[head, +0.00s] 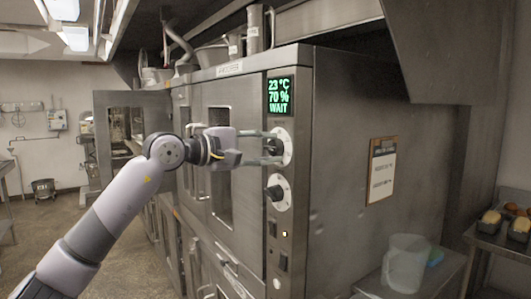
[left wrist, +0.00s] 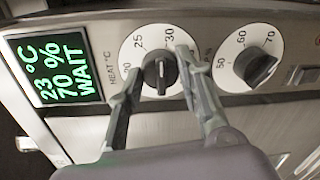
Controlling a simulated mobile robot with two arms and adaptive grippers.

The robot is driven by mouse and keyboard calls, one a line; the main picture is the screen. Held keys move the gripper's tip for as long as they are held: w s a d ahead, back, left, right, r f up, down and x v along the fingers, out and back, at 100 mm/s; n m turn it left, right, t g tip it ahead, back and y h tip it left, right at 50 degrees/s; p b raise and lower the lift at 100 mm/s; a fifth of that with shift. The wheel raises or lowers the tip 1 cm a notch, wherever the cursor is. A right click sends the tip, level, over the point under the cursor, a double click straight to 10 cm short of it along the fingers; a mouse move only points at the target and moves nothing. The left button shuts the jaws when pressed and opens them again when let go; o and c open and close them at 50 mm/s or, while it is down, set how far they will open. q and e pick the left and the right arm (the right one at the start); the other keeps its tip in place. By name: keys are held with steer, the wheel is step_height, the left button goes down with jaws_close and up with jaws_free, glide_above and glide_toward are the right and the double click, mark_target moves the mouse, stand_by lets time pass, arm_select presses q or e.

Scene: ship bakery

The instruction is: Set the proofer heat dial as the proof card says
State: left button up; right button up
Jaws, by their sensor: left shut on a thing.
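The proofer (head: 345,125) is a large steel cabinet with a dial panel on its front edge. Its green display (head: 280,96) reads 23 °C, 70 % and WAIT; it also shows in the left wrist view (left wrist: 58,70). My left gripper (head: 272,147) is at the upper dial, the heat dial (head: 286,135). In the left wrist view its fingers are on either side of the dark knob (left wrist: 160,73), shut on it. Marks 25 and 30 show; the exact setting is hard to read. The proof card (head: 382,170) hangs on the side wall, its writing too small to read.
The lower dial (head: 279,193), marked 50, 60, 70, is close below; it also shows in the left wrist view (left wrist: 250,60). An open door (head: 130,125) stands left. A clear jug (head: 405,262) and a table with loaves (head: 491,218) are right.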

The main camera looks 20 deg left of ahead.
arm_select(q)
steer(key=m, duration=0.3)
steer(key=shift+m+b, duration=0.3)
steer(key=shift+b, duration=0.1)
steer(key=m, duration=0.3)
steer(key=shift+f+b, duration=0.1)
steer(key=shift+b, duration=0.2)
steer(key=m+t, duration=0.1)
steer(key=m, duration=0.3)
steer(key=shift+f+y+b, duration=0.1)
steer(key=shift+y+b, duration=0.2)
steer(key=shift+y, duration=0.1)
steer(key=shift+d+m, duration=0.1)
steer(key=shift+m, duration=1.3)
steer(key=o, duration=1.2)
steer(key=shift+c, duration=0.2)
steer(key=shift+s, duration=0.1)
